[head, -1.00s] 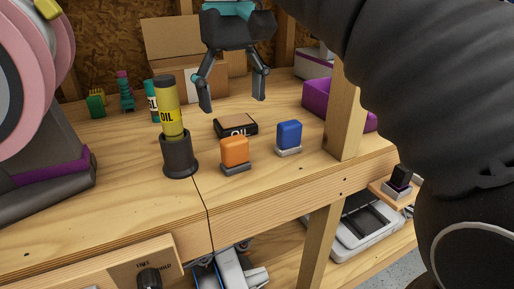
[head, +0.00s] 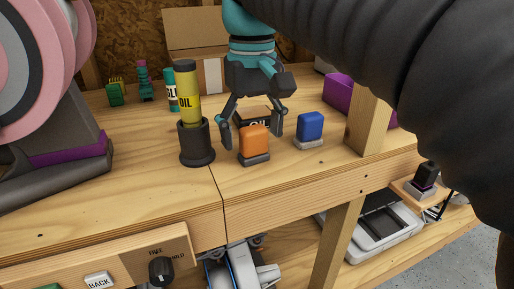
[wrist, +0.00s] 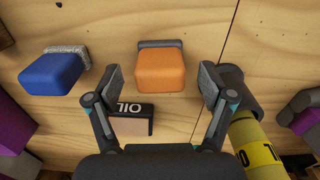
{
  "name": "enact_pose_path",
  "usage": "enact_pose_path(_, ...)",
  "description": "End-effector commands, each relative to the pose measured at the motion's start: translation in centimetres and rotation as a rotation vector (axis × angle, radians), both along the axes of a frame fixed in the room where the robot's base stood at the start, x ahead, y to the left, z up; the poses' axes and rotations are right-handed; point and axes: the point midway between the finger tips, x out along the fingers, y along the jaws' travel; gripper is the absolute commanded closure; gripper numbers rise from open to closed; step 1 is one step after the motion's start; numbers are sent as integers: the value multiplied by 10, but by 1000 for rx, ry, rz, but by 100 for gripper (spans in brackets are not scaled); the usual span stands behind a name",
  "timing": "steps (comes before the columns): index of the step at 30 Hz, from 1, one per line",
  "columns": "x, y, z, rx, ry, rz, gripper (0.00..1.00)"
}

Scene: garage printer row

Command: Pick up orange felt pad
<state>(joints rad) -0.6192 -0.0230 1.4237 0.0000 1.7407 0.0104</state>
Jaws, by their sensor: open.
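The orange felt pad (head: 254,140) stands upright on the wooden bench near its front edge, with a grey felt strip at its base. It also shows in the wrist view (wrist: 160,72), in the upper middle, between and just beyond the fingertips. My gripper (head: 251,138) is open and empty, with its two fingers to either side of the pad. In the wrist view my gripper (wrist: 161,84) has a wide gap between the fingers. I cannot tell how far the fingertips are above the bench.
A blue pad (head: 310,128) stands close to the right. A yellow oil bottle (head: 187,95) sits in a dark cup (head: 196,144) on the left. A dark oil-labelled box (wrist: 132,122) lies behind the orange pad. A wooden post (head: 369,122) rises at the right.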

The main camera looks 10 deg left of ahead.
Motion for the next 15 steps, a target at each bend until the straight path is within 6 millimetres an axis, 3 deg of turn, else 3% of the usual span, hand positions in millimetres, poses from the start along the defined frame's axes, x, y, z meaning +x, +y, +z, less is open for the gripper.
enact_pose_path(1,0,1,-13,0,0,2,19)
enact_pose_path(5,-1,2,-25,0,0,4,19)
enact_pose_path(14,-2,3,-25,0,0,6,19)
enact_pose_path(15,-2,3,-25,0,0,6,24)
